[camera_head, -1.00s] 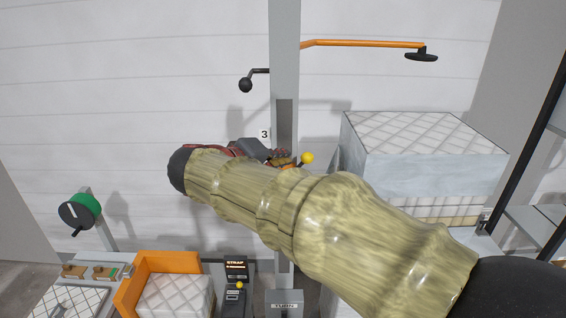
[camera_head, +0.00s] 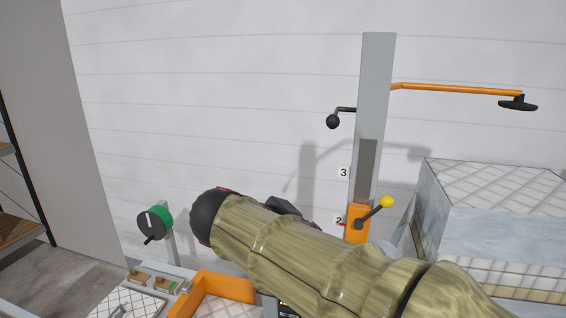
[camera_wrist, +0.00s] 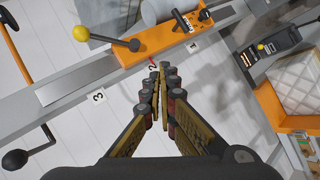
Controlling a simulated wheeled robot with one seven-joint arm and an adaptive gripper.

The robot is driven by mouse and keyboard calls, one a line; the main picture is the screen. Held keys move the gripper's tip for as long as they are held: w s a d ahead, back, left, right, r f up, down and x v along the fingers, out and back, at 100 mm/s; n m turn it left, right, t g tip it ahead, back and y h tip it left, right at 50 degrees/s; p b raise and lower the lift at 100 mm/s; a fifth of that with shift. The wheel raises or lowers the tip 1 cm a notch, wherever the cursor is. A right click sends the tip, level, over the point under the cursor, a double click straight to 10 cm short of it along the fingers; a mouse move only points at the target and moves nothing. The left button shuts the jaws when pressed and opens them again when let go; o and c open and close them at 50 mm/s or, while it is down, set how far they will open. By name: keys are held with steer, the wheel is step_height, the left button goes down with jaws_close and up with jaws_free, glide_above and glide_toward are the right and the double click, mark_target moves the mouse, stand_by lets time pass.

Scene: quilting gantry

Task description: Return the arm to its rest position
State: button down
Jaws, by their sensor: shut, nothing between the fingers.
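My arm, in a pale yellow-green sleeve, reaches across the lower middle of the head view. My gripper shows in the wrist view (camera_wrist: 158,90), with its fingers shut and nothing between them. Its tips are in front of the grey post (camera_wrist: 75,88), near the mark 2; I cannot tell the gap. In the head view the gripper is mostly hidden behind the arm. The post (camera_head: 378,90) stands upright with an orange slide block (camera_head: 357,222) beside mark 2. A lever with a yellow knob (camera_head: 387,202) sticks out from the block.
A black-knobbed crank (camera_head: 333,121) and an orange bar with a black handle (camera_head: 455,90) project from the post. A quilted block (camera_head: 490,210) stands at right. A green-and-black dial (camera_head: 155,222) and an orange-edged tray (camera_head: 222,285) are at lower left. The wall behind is clear.

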steer(key=s+d+f+m+y+b, duration=0.2)
steer(key=s+f+b, duration=0.4)
steer(key=f, duration=0.5)
steer(key=s+d+f+m+g+y+b, duration=0.1)
steer(key=s+d+f+y+b, duration=0.2)
steer(key=s+f+b, duration=0.3)
steer(key=s+d+f+m+g+y+b, duration=0.1)
steer(key=s+f+b, duration=0.5)
steer(key=s+f, duration=0.6)
steer(key=shift+s+d+f+m+y+b, duration=0.15)
steer(key=shift+d+f+m+y+b, duration=0.5)
steer(key=shift+d+f, duration=1.5)
steer(key=shift+a+f+y, duration=0.25)
steer(key=shift+a+y, duration=0.05)
steer(key=shift+y, duration=0.05)
